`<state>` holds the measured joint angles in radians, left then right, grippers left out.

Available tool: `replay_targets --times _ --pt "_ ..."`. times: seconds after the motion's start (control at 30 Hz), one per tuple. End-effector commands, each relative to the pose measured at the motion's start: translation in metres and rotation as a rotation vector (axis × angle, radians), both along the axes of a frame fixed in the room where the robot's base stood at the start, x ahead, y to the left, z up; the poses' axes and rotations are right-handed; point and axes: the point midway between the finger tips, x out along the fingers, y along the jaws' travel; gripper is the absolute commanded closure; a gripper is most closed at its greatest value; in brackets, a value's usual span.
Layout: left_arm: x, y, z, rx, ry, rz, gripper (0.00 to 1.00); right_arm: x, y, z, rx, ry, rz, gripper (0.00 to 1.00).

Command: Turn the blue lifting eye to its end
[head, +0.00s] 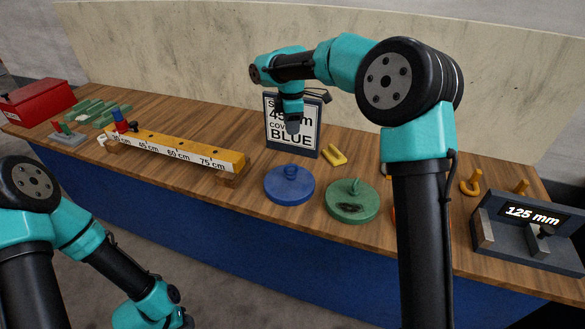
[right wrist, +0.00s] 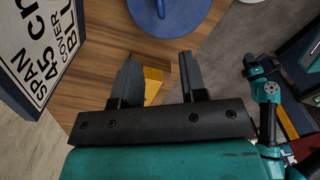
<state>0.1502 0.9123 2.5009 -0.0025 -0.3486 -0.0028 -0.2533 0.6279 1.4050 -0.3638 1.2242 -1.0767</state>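The blue lifting eye (head: 291,171) is a ring standing on the round blue cover (head: 290,190) on the bench. The blue cover also shows at the top of the right wrist view (right wrist: 190,18), with part of its eye (right wrist: 160,8) at the picture edge. My right gripper (head: 292,128) points down in front of the sign, above and behind the blue eye and apart from it. In the right wrist view its two fingers (right wrist: 158,76) are spread with nothing held between them. My left gripper (head: 180,319) is low at the bottom edge, away from the bench; its fingers are unclear.
A sign (head: 308,138) reading 45 cm and BLUE stands behind the cover. A green cover (head: 352,208) with its own eye lies to the right. A yellow marked beam (head: 180,150) lies left. A 125 mm display unit (head: 525,235) stands far right; a red box (head: 38,102) far left.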

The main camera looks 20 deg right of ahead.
Motion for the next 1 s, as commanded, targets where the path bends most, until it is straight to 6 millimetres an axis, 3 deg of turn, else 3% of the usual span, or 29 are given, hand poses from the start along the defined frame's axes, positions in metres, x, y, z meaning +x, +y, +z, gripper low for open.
replay_targets --times 0.27,0.47,1.0 --pt "0.0 0.0 0.0 0.0 0.0 0.0 0.61 0.0 0.001 -0.002 0.002 0.0 -0.002 0.61" --pt "0.0 0.0 0.0 0.0 0.0 0.0 0.61 0.0 0.001 -0.016 0.002 0.001 -0.003 0.61" --pt "0.0 0.0 0.0 0.0 0.0 0.0 0.61 0.0 0.001 -0.104 0.002 0.002 -0.003 0.61"
